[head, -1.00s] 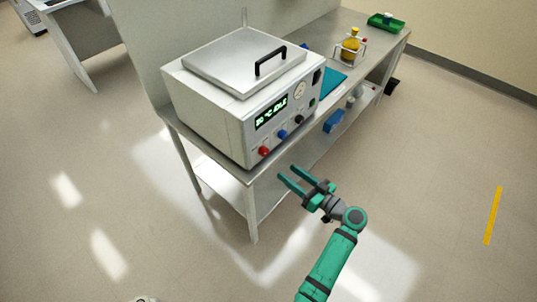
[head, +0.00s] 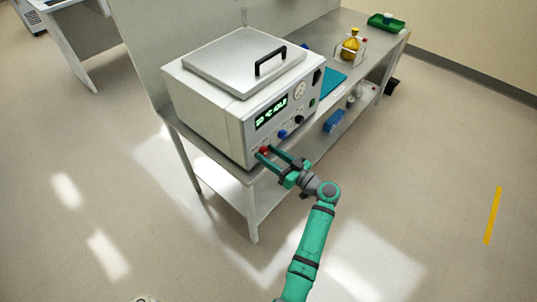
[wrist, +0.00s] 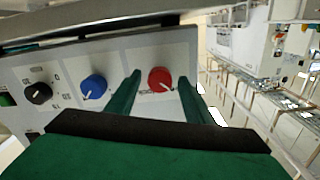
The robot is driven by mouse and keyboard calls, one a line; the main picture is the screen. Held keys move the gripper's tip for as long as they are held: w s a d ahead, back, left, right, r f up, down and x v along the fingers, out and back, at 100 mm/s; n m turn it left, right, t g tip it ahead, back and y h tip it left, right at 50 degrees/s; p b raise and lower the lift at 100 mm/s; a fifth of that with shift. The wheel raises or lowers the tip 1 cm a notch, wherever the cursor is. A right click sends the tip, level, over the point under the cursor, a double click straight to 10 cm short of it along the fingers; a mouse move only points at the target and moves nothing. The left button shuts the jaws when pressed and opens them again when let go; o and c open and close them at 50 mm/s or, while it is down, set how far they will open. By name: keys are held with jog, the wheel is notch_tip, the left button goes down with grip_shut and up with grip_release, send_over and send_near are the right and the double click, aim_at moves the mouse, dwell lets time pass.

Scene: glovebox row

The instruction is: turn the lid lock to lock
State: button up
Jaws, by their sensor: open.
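The box-shaped bath unit (head: 225,110) with a flat metal lid (head: 240,62) and black handle stands on the bench. Its front panel has a red knob (wrist: 160,79), a blue knob (wrist: 93,87) and a black knob (wrist: 38,93). In the wrist view the knob shows between the two fingers, with no clear contact. The lid is closed.
A green lit display (head: 271,113) sits above the knobs. On the bench to the right are a blue mat (head: 333,80), a yellow flask (head: 351,44) in a rack and a green tray (head: 386,22). The floor in front is clear.

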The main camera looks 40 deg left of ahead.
jog(key=shift+a, duration=0.15)
jog(key=c, duration=1.1)
jog(key=shift+o, duration=0.2)
jog(key=shift+m, duration=0.4)
jog(key=m, duration=0.3)
jog(key=shift+m, duration=0.4)
jog(key=m, duration=0.4)
jog(key=shift+m, duration=0.3)
jog(key=m, duration=0.4)
jog(key=shift+f, duration=0.1)
jog(key=m, duration=0.4)
jog(key=shift+m, duration=0.5)
